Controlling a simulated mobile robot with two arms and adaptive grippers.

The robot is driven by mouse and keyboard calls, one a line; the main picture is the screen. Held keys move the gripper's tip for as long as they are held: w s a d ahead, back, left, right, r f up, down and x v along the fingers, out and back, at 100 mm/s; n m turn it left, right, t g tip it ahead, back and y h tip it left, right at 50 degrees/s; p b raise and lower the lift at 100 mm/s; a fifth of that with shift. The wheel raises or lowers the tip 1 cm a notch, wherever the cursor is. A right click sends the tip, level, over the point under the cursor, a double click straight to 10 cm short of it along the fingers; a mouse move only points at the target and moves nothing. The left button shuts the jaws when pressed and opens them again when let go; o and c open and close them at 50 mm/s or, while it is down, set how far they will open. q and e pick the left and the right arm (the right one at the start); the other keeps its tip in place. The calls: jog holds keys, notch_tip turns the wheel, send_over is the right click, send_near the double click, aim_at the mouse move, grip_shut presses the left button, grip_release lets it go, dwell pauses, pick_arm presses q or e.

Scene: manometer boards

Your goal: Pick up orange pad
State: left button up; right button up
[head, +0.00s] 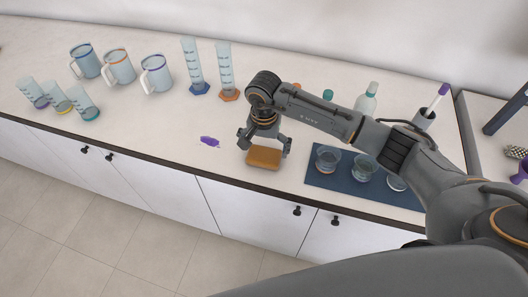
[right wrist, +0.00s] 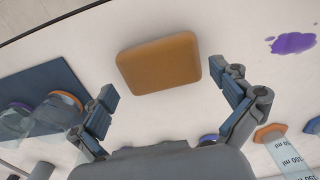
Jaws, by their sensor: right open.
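The orange pad (head: 264,157) is a rounded block lying flat on the white counter near its front edge. My right gripper (head: 264,143) is above it, pointing down, with its fingers apart on either side of the pad in the head view. In the right wrist view the pad (right wrist: 159,63) lies ahead of the open fingers (right wrist: 168,97), with nothing between them. I cannot tell whether either finger touches it. My left gripper is not in view.
A purple spill (head: 209,141) lies left of the pad. A dark blue mat (head: 318,178) with several glass beakers is close on the right. The counter's front edge (head: 190,172) is near.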

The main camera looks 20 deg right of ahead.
jog(key=shift+f, duration=1.15)
jog(key=c, duration=0.6)
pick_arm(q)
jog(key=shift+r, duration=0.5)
pick_arm(e)
jog(key=shift+w+r, duration=0.1)
jog(key=shift+r, duration=0.4)
notch_tip(320, 180, up, 2)
jog(key=shift+r+b, duration=0.2)
jog(key=shift+b, duration=0.3)
pick_arm(q)
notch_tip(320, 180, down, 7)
jog(key=b, duration=0.5)
jog(key=shift+b, duration=0.3)
pick_arm(e)
jog(key=s+a+r, duration=0.2)
jog(key=s+r, duration=0.3)
jog(key=s, duration=0.1)
jog(key=s+a+r, duration=0.2)
jog(key=s+r, duration=0.2)
jog(key=s, duration=0.3)
jog(key=shift+s+a+r, duration=0.25)
jog(key=shift+a+r, duration=0.05)
jog(key=shift+r, duration=0.05)
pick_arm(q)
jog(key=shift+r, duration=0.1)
